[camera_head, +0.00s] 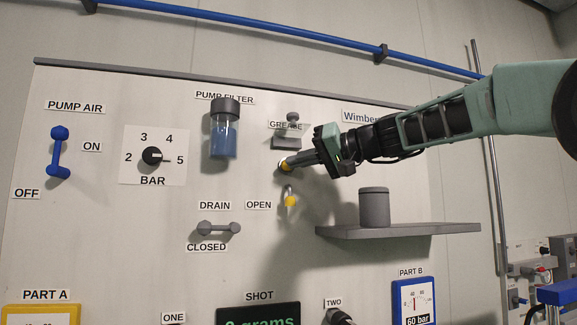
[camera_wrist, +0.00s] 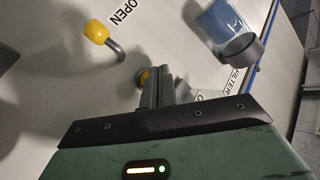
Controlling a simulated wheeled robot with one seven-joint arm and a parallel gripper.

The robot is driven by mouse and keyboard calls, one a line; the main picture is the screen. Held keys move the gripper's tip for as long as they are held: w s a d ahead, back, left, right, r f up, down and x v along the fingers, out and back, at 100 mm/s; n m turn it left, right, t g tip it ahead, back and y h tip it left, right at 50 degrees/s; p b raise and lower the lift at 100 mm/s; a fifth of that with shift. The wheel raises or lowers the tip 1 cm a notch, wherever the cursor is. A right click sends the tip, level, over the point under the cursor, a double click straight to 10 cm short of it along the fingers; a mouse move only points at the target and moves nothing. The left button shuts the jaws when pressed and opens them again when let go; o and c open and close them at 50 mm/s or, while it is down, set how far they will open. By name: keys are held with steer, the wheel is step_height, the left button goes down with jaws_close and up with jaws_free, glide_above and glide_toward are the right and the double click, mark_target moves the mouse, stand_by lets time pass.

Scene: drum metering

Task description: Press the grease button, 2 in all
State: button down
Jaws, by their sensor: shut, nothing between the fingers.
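The grease button (camera_head: 282,167) is a small round yellow button in a grey ring, under the GREASE label on the panel. In the wrist view the button (camera_wrist: 143,77) shows just past my fingertips, partly hidden by them. My gripper (camera_head: 290,163) is shut and empty, its tips right at the button. I cannot tell whether the tips touch it or whether it is pushed in. A grey fitting with a clear flap (camera_head: 290,131) sits just above the button, partly over the label.
A yellow-tipped lever (camera_head: 290,201) by the OPEN label is close below my gripper. The pump filter (camera_head: 224,135) is to the left. A shelf (camera_head: 430,230) with a grey canister (camera_head: 374,208) juts out below my arm. A blue pipe (camera_head: 300,36) runs above.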

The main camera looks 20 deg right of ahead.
steer(key=shift+w, duration=0.1)
steer(key=shift+w, duration=0.3)
steer(key=shift+w, duration=0.5)
stand_by(0.8)
steer(key=shift+s, duration=0.1)
steer(key=shift+s+b, duration=0.8)
steer(key=shift+b, duration=0.1)
steer(key=shift+s+b, duration=1.6)
steer(key=shift+s, duration=0.9)
